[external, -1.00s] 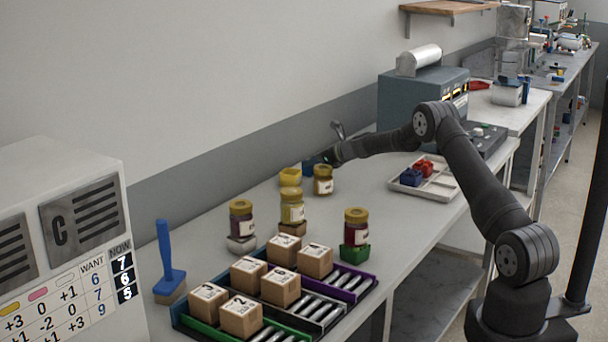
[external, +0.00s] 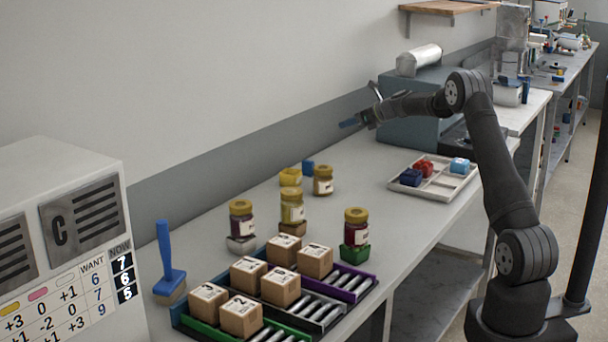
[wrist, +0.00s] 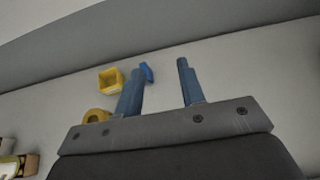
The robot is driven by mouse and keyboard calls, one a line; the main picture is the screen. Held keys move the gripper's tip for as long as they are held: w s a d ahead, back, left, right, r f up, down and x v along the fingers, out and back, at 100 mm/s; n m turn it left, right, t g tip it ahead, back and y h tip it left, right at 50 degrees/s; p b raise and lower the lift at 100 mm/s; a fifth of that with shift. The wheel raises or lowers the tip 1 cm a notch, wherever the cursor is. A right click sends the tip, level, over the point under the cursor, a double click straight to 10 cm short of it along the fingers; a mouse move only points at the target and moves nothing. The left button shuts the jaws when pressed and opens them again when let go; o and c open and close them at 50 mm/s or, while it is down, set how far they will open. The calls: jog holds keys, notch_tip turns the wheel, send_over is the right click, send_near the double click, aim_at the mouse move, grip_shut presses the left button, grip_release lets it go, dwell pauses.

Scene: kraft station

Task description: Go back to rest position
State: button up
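My gripper (external: 352,122) is raised above the back of the bench, in front of the wall and left of the grey machine. In the wrist view its two blue fingers (wrist: 158,82) stand apart with nothing between them, so it is open and empty.
Several jars with yellow lids (external: 292,205) stand mid-bench. Cartons (external: 279,286) sit on roller lanes in front. A divided white tray (external: 432,187) holds red, dark blue and light blue pieces at right. A blue-handled brush (external: 168,255) stands at left. The air around my gripper is clear.

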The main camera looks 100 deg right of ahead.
jog(key=w+a+r+n+t+y, duration=0.1)
jog(key=w+a+n+y, duration=0.2)
jog(key=a+n+y, duration=0.4)
jog(key=w+a+n+t+y, duration=0.1)
jog(key=w+a+n+y, duration=0.2)
jog(key=a, duration=1.9)
jog(key=n+y, duration=0.3)
jog(key=y, duration=0.1)
jog(key=shift+a+r+n+t, duration=0.3)
jog(key=shift+a+r+n, duration=0.05)
jog(key=shift+a+n, duration=0.05)
jog(key=shift+d, duration=0.1)
jog(key=s+d+m+h, duration=0.2)
jog(key=d+m+h, duration=0.7)
jog(key=d, duration=1.2)
jog(key=shift+f+h, duration=0.3)
jog(key=shift+h, duration=0.2)
jog(key=shift+a, duration=0.15)
